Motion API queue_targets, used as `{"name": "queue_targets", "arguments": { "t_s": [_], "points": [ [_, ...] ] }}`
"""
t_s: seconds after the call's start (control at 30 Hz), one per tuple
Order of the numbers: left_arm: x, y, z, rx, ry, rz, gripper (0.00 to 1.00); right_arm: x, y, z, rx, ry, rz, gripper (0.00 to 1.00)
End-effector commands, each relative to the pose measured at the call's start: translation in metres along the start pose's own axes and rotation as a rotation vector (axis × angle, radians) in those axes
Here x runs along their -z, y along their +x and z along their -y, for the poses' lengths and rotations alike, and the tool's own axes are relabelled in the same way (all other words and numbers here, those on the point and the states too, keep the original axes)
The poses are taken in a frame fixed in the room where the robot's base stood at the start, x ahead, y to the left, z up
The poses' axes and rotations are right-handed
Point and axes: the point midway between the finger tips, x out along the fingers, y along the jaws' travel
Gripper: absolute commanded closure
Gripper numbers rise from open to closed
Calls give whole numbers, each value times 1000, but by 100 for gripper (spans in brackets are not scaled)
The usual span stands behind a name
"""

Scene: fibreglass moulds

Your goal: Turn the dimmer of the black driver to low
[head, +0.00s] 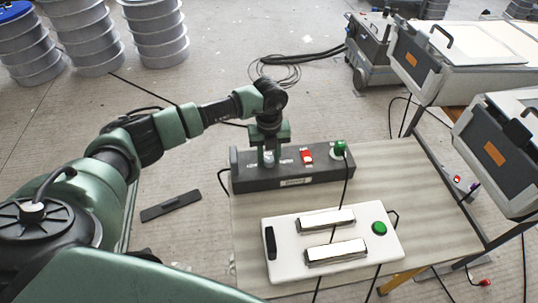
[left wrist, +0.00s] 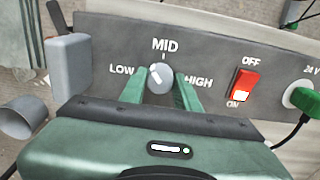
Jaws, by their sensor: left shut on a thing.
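The black driver (head: 292,180) is a long dark box at the back left of the table; its face fills the left wrist view (left wrist: 210,50). Its round grey dimmer (left wrist: 158,78) sits below the MID mark, between LOW on the left and HIGH on the right. A pale line on the knob seems to tilt up and left, between LOW and MID. My left gripper (head: 267,158) is over the driver, shut on the dimmer, with a green finger on each side in the left wrist view (left wrist: 160,88). The fingers hide the knob's sides. My right gripper is not in view.
Right of the dimmer are a red rocker switch (head: 307,156) marked OFF and ON, and a green plug (head: 340,148) with a black cable. The table's right side (head: 415,190) is clear.

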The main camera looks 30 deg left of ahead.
Motion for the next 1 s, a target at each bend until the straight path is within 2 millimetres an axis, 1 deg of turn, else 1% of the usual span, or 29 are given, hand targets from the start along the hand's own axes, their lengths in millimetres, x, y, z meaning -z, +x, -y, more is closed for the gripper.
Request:
{"name": "queue_targets", "arguments": {
  "t_s": [0.6,0.8,1.0],
  "points": [
    [0,-3,1,3,-574,-1,100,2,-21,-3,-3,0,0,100],
    [0,-2,1,2,-722,-1,100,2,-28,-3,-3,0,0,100],
    [0,-2,0,1,-825,-1,100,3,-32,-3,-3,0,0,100]
  ]
}}
